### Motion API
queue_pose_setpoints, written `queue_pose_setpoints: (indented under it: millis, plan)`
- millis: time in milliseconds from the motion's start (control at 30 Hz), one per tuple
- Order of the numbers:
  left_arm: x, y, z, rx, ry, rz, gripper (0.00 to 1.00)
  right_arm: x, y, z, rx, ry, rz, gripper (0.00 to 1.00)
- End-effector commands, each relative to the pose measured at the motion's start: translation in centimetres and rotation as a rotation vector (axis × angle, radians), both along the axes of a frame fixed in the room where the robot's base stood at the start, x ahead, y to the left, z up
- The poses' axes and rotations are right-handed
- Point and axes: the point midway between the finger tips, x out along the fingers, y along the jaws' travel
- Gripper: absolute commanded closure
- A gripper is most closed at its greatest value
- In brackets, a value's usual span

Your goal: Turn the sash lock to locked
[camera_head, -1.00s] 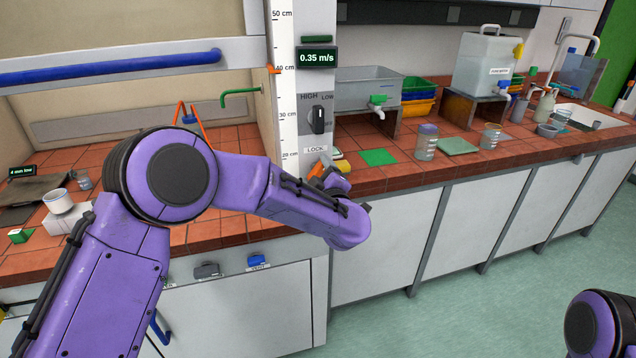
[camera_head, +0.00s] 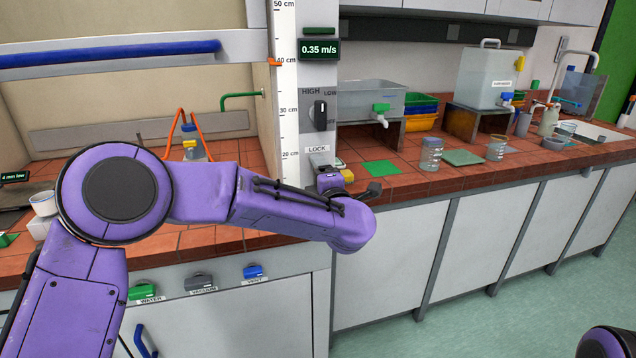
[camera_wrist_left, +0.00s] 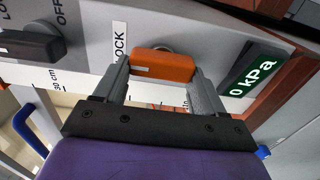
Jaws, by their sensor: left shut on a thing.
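The sash lock is an orange block handle (camera_wrist_left: 165,66) on the grey post, beside the white LOCK label (camera_wrist_left: 120,45) in the left wrist view. Its long side lies across that view, with a small white mark at its label end. My left gripper (camera_wrist_left: 161,72) is shut on it, one grey finger at each end. In the head view the LOCK label (camera_head: 317,149) shows on the post (camera_head: 311,130); my left wrist hides the orange handle below it. My right arm shows only as a purple part in the bottom right corner; its gripper is out of view.
A black HIGH/LOW/OFF knob (camera_head: 320,114) sits above the label, under a 0.35 m/s display (camera_head: 319,49). A yellow block (camera_head: 347,176) and green mat (camera_head: 382,168) lie close right of my wrist. A blue sash bar (camera_head: 110,60) spans the left.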

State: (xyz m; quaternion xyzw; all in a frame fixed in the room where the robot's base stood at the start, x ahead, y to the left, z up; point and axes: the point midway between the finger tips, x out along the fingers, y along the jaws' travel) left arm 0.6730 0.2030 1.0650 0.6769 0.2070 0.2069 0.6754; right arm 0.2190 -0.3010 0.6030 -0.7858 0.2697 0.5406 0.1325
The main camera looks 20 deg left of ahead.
Motion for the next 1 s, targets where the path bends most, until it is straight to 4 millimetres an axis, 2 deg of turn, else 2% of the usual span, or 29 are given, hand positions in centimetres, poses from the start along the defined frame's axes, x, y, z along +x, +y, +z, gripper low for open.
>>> queue_pose_setpoints:
  millis: [500, 533, 600, 867, 1000]
  plan:
    - [0.0, 0.0, -0.1, -0.017, -0.009, 0.000, 0.60, 0.0, 0.0, -0.2, 0.000, 0.000, 0.000, 0.54]
    - [0.0, 0.0, -0.1, -0.017, -0.009, 0.000, 0.23, 0.0, 0.0, -0.2, 0.000, 0.000, 0.000, 0.54]
    - [0.0, 0.0, -0.1, -0.017, -0.009, 0.000, 0.04, 0.0, 0.0, -0.2, 0.000, 0.000, 0.000, 0.54]
    - [0.0, 0.0, -0.1, -0.015, -0.009, 0.000, 0.04, 0.0, 0.0, -0.2, 0.000, 0.000, 0.000, 0.54]
    - [-1.1, -0.9, -0.2, -0.014, -0.010, -0.003, 0.04, 0.0, 0.0, -0.8, 0.000, 0.000, 0.000, 0.54]
